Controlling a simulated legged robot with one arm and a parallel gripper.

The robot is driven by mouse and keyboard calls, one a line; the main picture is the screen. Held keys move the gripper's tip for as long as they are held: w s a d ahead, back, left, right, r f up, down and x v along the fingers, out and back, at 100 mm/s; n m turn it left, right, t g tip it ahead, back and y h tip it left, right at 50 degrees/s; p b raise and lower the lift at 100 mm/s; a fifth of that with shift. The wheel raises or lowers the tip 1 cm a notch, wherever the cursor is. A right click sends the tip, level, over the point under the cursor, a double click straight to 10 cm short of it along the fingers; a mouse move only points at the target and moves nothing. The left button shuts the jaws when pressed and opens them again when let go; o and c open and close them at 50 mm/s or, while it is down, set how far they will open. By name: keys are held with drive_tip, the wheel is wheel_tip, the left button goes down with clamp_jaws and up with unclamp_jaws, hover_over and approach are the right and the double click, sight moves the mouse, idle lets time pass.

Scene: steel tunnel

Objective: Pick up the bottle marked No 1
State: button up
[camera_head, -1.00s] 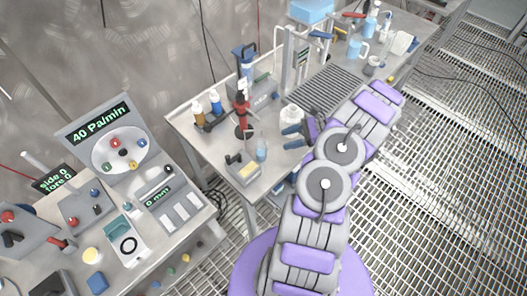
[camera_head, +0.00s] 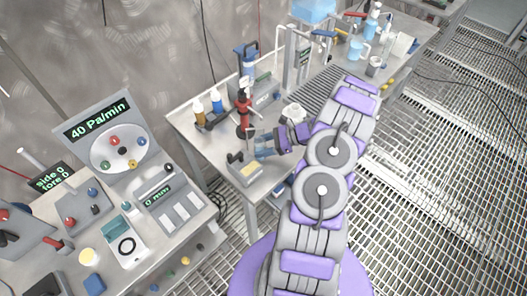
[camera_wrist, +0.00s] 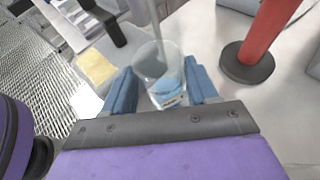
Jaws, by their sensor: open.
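My gripper (camera_head: 266,145) is open over the middle bench, its blue fingers pointing left. In the wrist view, the fingers of my gripper (camera_wrist: 162,84) stand on either side of a clear glass vessel (camera_wrist: 159,62). It holds a little blue liquid and a thin rod, and has a small label too small to read. I cannot tell if the fingers touch it. A brown bottle (camera_head: 198,109) and a blue bottle (camera_head: 216,101) stand at the bench's back left, away from my gripper. I cannot read a No 1 mark on any of them.
A red stand (camera_head: 243,112) rises behind the glass vessel; its dark round base (camera_wrist: 246,66) is close on the right in the wrist view. A yellow-topped box (camera_head: 245,173) sits at the near left. A console (camera_head: 112,138) stands on the left bench.

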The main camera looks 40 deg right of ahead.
drive_tip(key=shift+a, duration=0.2)
drive_tip(key=shift+c, duration=0.9)
drive_tip(key=shift+d, duration=0.35)
drive_tip(key=c, duration=0.7)
